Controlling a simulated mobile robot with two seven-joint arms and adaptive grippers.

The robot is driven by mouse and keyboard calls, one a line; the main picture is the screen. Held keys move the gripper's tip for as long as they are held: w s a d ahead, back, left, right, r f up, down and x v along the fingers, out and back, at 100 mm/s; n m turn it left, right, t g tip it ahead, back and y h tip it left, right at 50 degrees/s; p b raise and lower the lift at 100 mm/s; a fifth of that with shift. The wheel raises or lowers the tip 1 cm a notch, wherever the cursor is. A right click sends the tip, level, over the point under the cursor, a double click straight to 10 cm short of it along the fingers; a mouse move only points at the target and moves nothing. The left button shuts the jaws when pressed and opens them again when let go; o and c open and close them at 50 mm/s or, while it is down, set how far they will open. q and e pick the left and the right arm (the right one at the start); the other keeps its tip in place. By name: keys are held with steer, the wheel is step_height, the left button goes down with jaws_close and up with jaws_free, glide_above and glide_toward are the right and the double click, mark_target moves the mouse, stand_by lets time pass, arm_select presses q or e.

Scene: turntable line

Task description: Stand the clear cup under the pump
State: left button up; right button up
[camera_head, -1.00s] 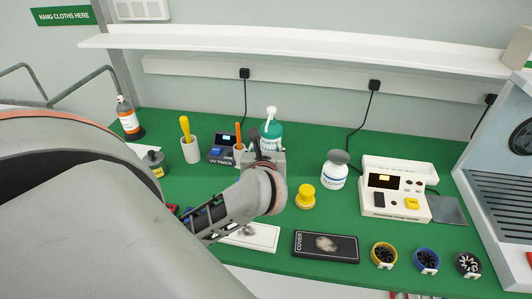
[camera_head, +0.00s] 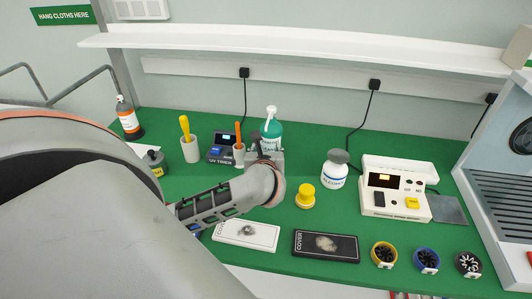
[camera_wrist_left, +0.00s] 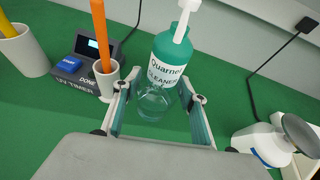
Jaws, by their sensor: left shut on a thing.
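The pump is a teal bottle with a white nozzle, labelled as cleaner (camera_head: 271,130), at the back of the green bench. It also shows in the left wrist view (camera_wrist_left: 170,62). My left gripper (camera_head: 268,156) is in front of the bottle, its fingers mostly hidden in the head view. In the left wrist view, its two fingers (camera_wrist_left: 159,100) are shut on the clear cup (camera_wrist_left: 154,104), which is see-through and upright. The cup is in front of the bottle's lower part, near the nozzle; I cannot tell whether it touches the bench. The cup is hidden in the head view.
A pale holder with an orange-handled tool (camera_head: 239,152) and a UV timer (camera_head: 222,150) stand close left of the gripper. A white alcohol bottle (camera_head: 334,174) and a yellow knob-like item (camera_head: 305,197) are to the right. A shelf (camera_head: 300,44) runs above.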

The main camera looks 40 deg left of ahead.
arm_select(q)
steer(key=shift+f, duration=0.9)
steer(key=shift+f, duration=0.1)
steer(key=o, duration=1.2)
steer(key=shift+s+d, duration=0.1)
steer(key=shift+d, duration=0.05)
steer(key=v, duration=1.1)
steer(key=shift+s+d+r, duration=0.2)
steer(key=shift+s+r, duration=0.05)
steer(key=shift+s, duration=0.05)
